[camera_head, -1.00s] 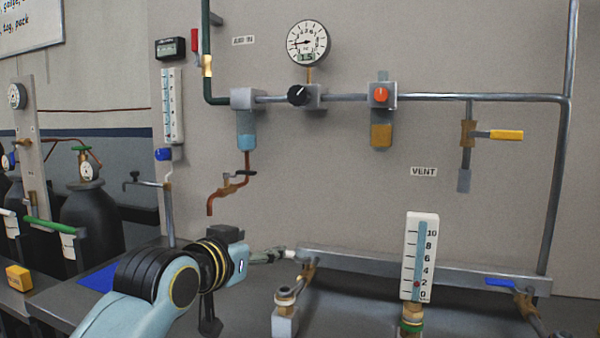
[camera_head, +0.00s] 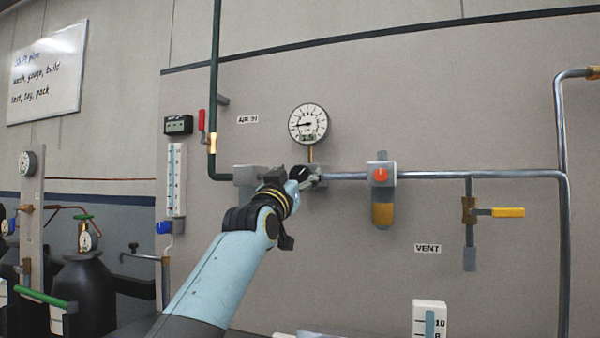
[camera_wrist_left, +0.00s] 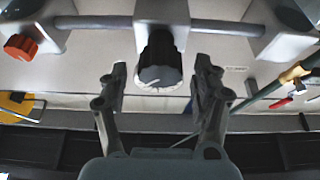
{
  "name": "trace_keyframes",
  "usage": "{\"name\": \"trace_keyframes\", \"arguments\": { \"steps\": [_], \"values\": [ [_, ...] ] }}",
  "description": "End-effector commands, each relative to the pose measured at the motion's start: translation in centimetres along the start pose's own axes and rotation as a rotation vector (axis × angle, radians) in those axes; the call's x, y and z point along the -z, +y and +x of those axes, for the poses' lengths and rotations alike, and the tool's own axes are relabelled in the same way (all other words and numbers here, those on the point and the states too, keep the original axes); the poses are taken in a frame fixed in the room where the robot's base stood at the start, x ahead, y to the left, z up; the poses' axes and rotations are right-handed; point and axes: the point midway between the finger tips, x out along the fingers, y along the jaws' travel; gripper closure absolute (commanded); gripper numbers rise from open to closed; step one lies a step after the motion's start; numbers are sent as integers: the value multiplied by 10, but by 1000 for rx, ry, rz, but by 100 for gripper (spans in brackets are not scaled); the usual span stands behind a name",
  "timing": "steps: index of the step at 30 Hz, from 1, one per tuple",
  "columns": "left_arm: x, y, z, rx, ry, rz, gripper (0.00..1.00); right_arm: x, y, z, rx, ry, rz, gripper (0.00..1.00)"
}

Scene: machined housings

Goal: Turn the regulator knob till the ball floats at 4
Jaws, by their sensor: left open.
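The black regulator knob (camera_head: 299,172) sits on the pipe under the round gauge, largely hidden by my left gripper (camera_head: 309,181) in the head view. In the left wrist view the knob (camera_wrist_left: 160,64) shows between the two fingers of my left gripper (camera_wrist_left: 160,80), which is open. A gap shows on both sides of the knob; whether the tips reach around it I cannot tell. The flow meter (camera_head: 430,316) at the bottom edge shows only its top, around 10 and 8; its ball is out of view. My right gripper is not in view.
The round gauge (camera_head: 309,123) hangs above the knob. An orange knob (camera_head: 380,174) sits right of it on the pipe, and a yellow-handled vent valve (camera_head: 507,212) further right. Another scaled tube (camera_head: 177,180) and a red lever (camera_head: 202,120) are at the left.

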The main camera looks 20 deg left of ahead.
Motion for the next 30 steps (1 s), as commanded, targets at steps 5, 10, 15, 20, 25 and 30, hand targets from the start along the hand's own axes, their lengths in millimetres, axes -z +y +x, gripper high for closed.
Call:
{"name": "trace_keyframes", "arguments": {
  "steps": [5, 10, 15, 20, 25, 30],
  "values": [
    [0, 0, 17, 0, 0, 1, 34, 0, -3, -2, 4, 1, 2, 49],
    [-1, 0, 19, 0, -2, 1, 34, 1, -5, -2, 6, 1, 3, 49],
    [-1, 0, 19, 0, -1, 0, 38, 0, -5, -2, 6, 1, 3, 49],
    [-1, 0, 19, 0, -1, 0, 59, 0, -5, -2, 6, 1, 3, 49],
    [-1, 0, 19, 0, -1, 0, 81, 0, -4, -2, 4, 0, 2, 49],
    [-1, 0, 19, 0, -1, 2, 91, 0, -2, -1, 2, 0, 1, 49]
  ]
}}
